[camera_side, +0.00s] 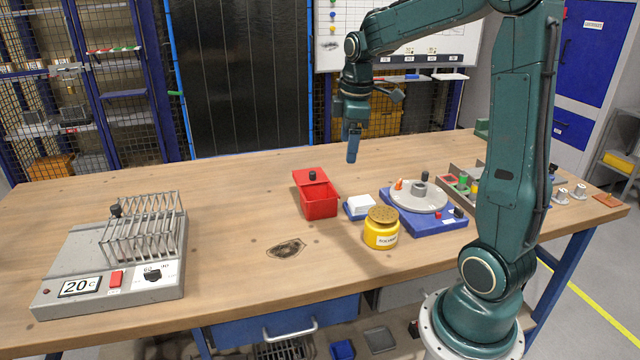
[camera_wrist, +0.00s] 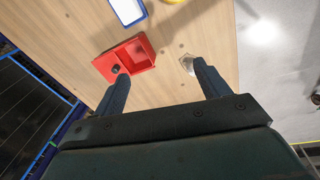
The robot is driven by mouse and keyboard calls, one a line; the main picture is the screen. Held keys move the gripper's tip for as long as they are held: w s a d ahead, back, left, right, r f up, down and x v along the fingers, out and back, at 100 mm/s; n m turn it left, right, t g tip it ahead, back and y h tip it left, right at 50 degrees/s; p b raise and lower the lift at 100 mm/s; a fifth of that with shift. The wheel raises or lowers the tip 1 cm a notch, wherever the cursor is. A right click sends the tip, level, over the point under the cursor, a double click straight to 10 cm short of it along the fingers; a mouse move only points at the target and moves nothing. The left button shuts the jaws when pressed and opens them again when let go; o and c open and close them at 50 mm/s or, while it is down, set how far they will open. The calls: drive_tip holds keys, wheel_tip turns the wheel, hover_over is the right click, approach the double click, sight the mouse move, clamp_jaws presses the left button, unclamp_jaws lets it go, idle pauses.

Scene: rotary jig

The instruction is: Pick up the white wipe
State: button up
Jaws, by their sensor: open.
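The white wipe (camera_side: 361,204) lies in a small shallow blue tray (camera_side: 350,216) on the bench, between the red box and the yellow jar. In the wrist view the white wipe (camera_wrist: 128,9) shows at the top edge, framed by blue and partly cut off. My gripper (camera_side: 352,157) hangs pointing down, well above the bench and apart from the wipe. In the wrist view its two fingers (camera_wrist: 162,80) are spread with nothing between them.
A red box (camera_side: 319,202) with a raised lid stands left of the wipe. A yellow jar (camera_side: 381,235) and a blue rotary jig (camera_side: 440,222) stand to its right. A grey heater unit with a wire rack (camera_side: 75,257) is far left.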

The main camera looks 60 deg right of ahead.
drive_tip(key=d+f+n, duration=0.1)
drive_tip(key=d+f, duration=0.2)
drive_tip(key=d, duration=0.2)
drive_tip(key=d+f+n+g, duration=0.1)
drive_tip(key=d+f, duration=0.3)
drive_tip(key=d, duration=0.2)
drive_tip(key=shift+w+d+n+y, duration=0.25)
drive_tip(key=shift+w+n+y, duration=0.05)
drive_tip(key=shift+y, duration=0.1)
drive_tip(key=shift+f, duration=0.15)
hover_over(362, 200)
drive_tip(key=shift+w+a+f, duration=0.1)
drive_tip(key=shift+f, duration=2.05)
drive_tip(key=shift+w+a+f, duration=0.1)
drive_tip(key=shift+f, duration=2)
drive_tip(key=shift+s+f, duration=0.1)
drive_tip(key=shift+s+d+f, duration=0.1)
drive_tip(key=shift+d+f, duration=0.05)
drive_tip(key=shift+f, duration=2.35)
drive_tip(key=c, duration=1)
